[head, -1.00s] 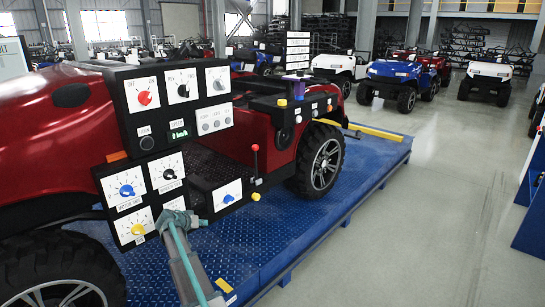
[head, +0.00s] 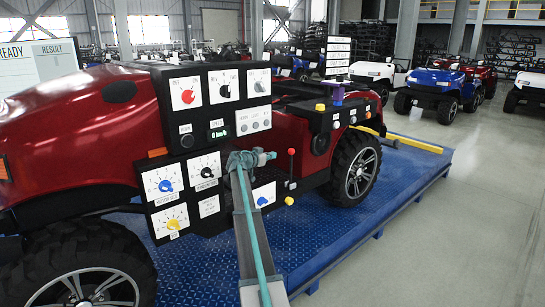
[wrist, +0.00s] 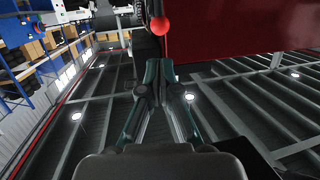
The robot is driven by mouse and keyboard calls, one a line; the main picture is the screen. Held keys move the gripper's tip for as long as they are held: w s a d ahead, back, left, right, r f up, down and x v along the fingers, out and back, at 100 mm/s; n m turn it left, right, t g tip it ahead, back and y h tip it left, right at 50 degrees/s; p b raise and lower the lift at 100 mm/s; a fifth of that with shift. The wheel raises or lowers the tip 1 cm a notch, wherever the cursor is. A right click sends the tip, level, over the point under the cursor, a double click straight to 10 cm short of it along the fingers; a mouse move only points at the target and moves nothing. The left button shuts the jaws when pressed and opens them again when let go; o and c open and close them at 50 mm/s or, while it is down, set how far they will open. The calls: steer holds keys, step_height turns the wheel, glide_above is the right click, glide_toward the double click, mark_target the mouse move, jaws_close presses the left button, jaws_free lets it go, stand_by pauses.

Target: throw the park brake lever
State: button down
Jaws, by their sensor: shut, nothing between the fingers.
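The lever with a red ball knob (head: 291,152) stands upright at the right of the control panels on the red vehicle's side. I take it for the park brake lever; no label on it is readable. Its red ball shows at the top middle of the wrist view (wrist: 160,25), just beyond my fingertips. My gripper (head: 272,156) is just left of the lever, in front of the panel, with its fingers pointing right toward it. In the wrist view my gripper (wrist: 164,66) has its fingers together and empty. A small gap seems to separate them from the ball.
The black panel (head: 217,95) with knobs is left of and above my gripper. A blue knob (head: 262,200) and a yellow knob (head: 289,201) are below. The red vehicle (head: 60,130) stands on a blue platform (head: 330,235). Open floor (head: 480,230) lies to the right.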

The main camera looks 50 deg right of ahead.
mark_target(289, 151)
steer(key=d+p, duration=0.1)
steer(key=d, duration=0.3)
steer(key=d+f+p, duration=0.1)
steer(key=d, duration=0.2)
steer(key=d+f+p, duration=0.1)
steer(key=d, duration=0.3)
steer(key=shift+w+d+f+p, duration=0.2)
steer(key=shift+d+p, duration=0.1)
steer(key=shift+p, duration=0.1)
steer(key=shift+w+r, duration=0.15)
steer(key=shift+w, duration=0.05)
